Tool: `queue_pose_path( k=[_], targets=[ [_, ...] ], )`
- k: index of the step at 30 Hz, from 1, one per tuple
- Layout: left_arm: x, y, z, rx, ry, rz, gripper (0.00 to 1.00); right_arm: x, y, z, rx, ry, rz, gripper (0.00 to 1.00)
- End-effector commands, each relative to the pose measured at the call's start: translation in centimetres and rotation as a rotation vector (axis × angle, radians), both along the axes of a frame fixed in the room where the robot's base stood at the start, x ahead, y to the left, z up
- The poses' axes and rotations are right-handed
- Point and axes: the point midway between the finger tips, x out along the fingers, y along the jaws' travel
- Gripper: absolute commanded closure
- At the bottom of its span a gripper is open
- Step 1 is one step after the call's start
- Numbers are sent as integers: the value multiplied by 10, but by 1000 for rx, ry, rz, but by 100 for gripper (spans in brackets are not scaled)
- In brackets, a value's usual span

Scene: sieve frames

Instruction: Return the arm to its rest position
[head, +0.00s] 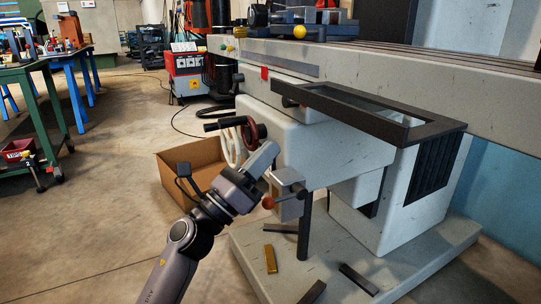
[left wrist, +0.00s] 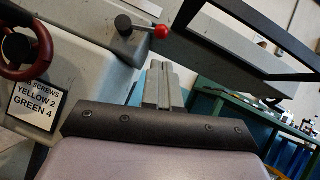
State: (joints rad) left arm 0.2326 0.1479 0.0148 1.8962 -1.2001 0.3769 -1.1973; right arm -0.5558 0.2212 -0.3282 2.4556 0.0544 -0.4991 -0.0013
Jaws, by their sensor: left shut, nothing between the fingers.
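My left arm comes in from the bottom of the head view. Its gripper (head: 265,155) is shut and empty, pointing up and to the right in front of the grey-white machine (head: 345,150). In the left wrist view the gripper (left wrist: 161,82) shows its two fingers together with nothing between them. A dark rectangular frame (head: 436,130) sits on the machine, right of the gripper and apart from it. Part of a dark frame shows at the upper right of the left wrist view (left wrist: 225,43). My right gripper is not in view.
A red-knobbed lever (head: 268,202) and a dark red handwheel (head: 250,128) stick out close to the gripper. A cardboard box (head: 172,168) stands on the floor behind my arm. Loose bars, one yellow (head: 270,258), lie on the machine base. Floor at left is open before a green workbench (head: 40,85).

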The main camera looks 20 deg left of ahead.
Motion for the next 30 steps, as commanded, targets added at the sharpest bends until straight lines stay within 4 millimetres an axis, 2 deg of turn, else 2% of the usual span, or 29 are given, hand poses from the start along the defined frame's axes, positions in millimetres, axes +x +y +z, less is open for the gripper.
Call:
queue_pose_path(
  k=[10,14,17,23,30],
  targets=[
    [-1,3,-7,-7,6,-6,100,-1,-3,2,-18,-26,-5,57],
    [-11,2,-15,-138,69,-64,100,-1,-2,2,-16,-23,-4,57],
    [-27,0,-30,-378,189,-167,100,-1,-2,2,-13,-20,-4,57],
    [-66,-9,-81,-1051,554,-408,100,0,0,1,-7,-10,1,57],
    [-126,-45,-152,-1869,1031,-560,100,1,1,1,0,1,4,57]
  ],
)
